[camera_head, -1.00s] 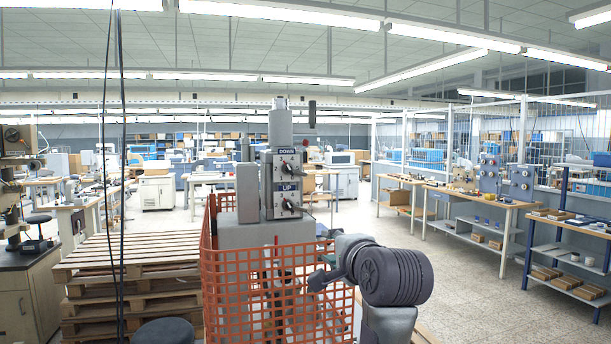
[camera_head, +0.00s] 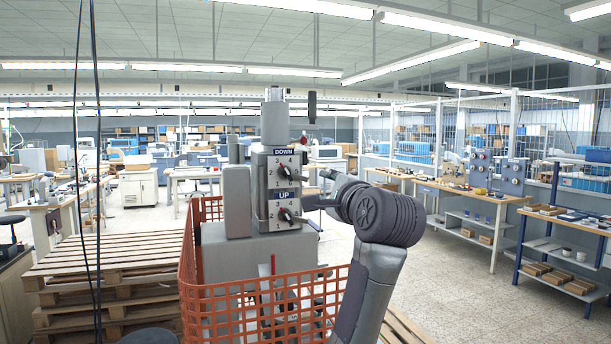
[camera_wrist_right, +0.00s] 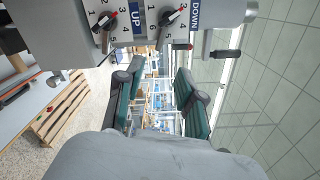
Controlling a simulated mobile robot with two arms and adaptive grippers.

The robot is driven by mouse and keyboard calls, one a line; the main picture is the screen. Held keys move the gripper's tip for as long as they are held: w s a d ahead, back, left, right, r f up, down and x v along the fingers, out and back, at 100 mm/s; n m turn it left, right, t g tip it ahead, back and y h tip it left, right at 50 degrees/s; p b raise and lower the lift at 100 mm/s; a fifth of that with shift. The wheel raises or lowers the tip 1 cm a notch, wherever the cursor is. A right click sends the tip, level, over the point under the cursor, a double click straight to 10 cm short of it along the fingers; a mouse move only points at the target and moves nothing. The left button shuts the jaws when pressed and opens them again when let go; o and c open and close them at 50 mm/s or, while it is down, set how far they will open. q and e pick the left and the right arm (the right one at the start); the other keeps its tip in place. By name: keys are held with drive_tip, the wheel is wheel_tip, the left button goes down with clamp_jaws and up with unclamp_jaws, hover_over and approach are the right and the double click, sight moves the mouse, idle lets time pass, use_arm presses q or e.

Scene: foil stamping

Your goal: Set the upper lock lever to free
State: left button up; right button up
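The grey machine (camera_head: 236,250) stands ahead with a DOWN dial (camera_head: 285,171) above an UP dial (camera_head: 290,216). Both dials have black knobs with red tips and also show at the top of the right wrist view. A black upright handle (camera_head: 312,106) is near the machine's top right; it shows in the right wrist view (camera_wrist_right: 228,53) too. It may be the upper lock lever, but no label tells me. My right gripper (camera_wrist_right: 160,100) is open and empty, its two fingers apart, below the dials in the right wrist view. In the head view it is right of the UP dial. My left gripper is out of view.
An orange mesh fence (camera_head: 255,305) surrounds the machine's lower part, with a red lever (camera_head: 273,264) just above its rim. Wooden pallets (camera_head: 100,265) are stacked at left. Benches (camera_head: 470,197) stand at right, beyond open floor.

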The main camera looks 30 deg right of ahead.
drive_tip(key=p, duration=0.3)
approach(305, 179)
drive_tip(key=w, duration=0.3)
drive_tip(key=x, duration=0.2)
drive_tip(key=p+x, duration=0.1)
drive_tip(key=x, duration=0.1)
drive_tip(key=shift+w+d+r, duration=0.1)
drive_tip(key=shift+w+d, duration=0.2)
drive_tip(key=shift+d, duration=0.2)
drive_tip(key=shift+w, duration=0.4)
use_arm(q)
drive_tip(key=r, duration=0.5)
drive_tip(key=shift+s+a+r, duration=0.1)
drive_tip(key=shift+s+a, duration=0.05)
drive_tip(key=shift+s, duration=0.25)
use_arm(e)
clamp_jaws()
